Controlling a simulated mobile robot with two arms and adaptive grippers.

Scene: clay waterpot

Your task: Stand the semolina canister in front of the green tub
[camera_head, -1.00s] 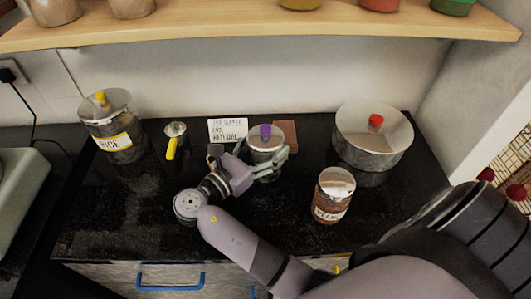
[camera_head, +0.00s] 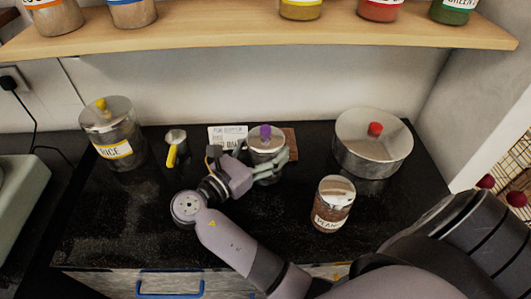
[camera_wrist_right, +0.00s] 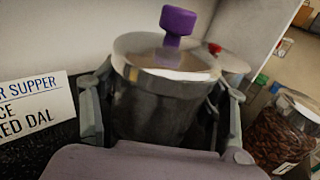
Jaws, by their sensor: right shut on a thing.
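My right gripper (camera_head: 268,168) is shut on a canister with a silver lid and purple knob (camera_head: 265,143), which stands upright at the back of the black counter. In the right wrist view, the gripper's fingers (camera_wrist_right: 165,115) flank the dark, shiny body of this canister (camera_wrist_right: 160,73). No label shows on it, so I cannot tell whether it holds semolina. No thing is plainly a green tub; a jar with green contents (camera_head: 454,10) stands on the shelf, its top cut off. My left gripper is not in view.
A rice jar (camera_head: 112,132) and a yellow-handled metal cup (camera_head: 176,143) stand left. A jar of beans (camera_head: 332,204) stands front right of the canister, a red-knobbed pot (camera_head: 372,145) behind it. A note (camera_head: 228,136) and brown block (camera_head: 291,142) are at the back. The front-left counter is clear.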

